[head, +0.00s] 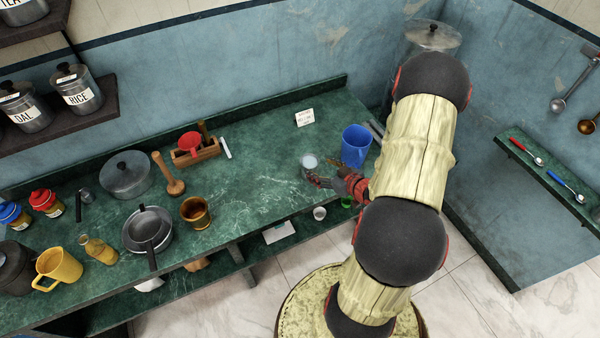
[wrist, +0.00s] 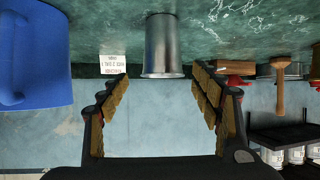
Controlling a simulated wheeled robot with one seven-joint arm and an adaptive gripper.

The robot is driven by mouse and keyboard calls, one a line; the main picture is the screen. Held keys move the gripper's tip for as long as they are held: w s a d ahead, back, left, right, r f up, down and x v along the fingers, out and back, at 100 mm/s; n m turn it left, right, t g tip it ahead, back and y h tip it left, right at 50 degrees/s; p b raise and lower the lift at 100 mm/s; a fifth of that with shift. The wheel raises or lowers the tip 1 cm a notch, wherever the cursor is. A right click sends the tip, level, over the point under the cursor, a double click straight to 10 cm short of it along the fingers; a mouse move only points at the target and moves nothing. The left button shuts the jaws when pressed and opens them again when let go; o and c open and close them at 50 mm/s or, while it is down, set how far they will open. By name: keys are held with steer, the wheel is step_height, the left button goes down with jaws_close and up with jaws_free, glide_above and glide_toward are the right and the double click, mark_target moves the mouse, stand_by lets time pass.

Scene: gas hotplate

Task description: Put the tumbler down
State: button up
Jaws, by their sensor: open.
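The tumbler (head: 309,163) is a small steel cup standing upright on the green counter (head: 262,187), near the front of its right part. In the wrist view, which is upside down, the tumbler (wrist: 164,46) rests on the counter, between and just beyond the fingertips. My gripper (head: 318,180) is in front of it at the counter's edge side. In the wrist view my gripper (wrist: 154,82) has its two fingers wide apart, with nothing between them. A gap shows on both sides of the tumbler, so no finger seems to touch it.
A blue jug (head: 356,146) stands close by on the right; it also shows in the wrist view (wrist: 33,52). A small white card (head: 304,117) stands behind. A wooden box with a red item (head: 189,142), a wooden masher (head: 170,180) and a brass mortar (head: 195,212) stand left. Counter between is clear.

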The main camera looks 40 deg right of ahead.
steer(key=w+r+n+g+h, duration=0.1)
steer(key=w+r+g+h, duration=0.1)
steer(key=w+r, duration=0.5)
steer(key=s+a+r+m+g+h, duration=0.1)
steer(key=s+a+r, duration=0.1)
steer(key=a+r, duration=0.5)
steer(key=s+a+r+g, duration=0.1)
steer(key=s+a+r, duration=0.15)
steer(key=r, duration=0.85)
steer(key=s+a+r+g+y, duration=0.1)
steer(key=s+a+r, duration=0.3)
steer(key=s+a, duration=0.4)
steer(key=s+a+r+g+y, duration=0.1)
steer(key=s+a+r+y, duration=0.1)
steer(key=s+a, duration=0.6)
steer(key=a+r, duration=0.1)
steer(key=a, duration=0.3)
steer(key=shift+s+a+r+g+y, duration=0.15)
steer(key=shift+s+r+g+y, duration=0.15)
steer(key=shift+r+g, duration=0.1)
step_height(320, 180, down, 5)
steer(key=b, duration=0.4)
steer(key=shift+r+b, duration=0.15)
steer(key=shift+b, duration=0.15)
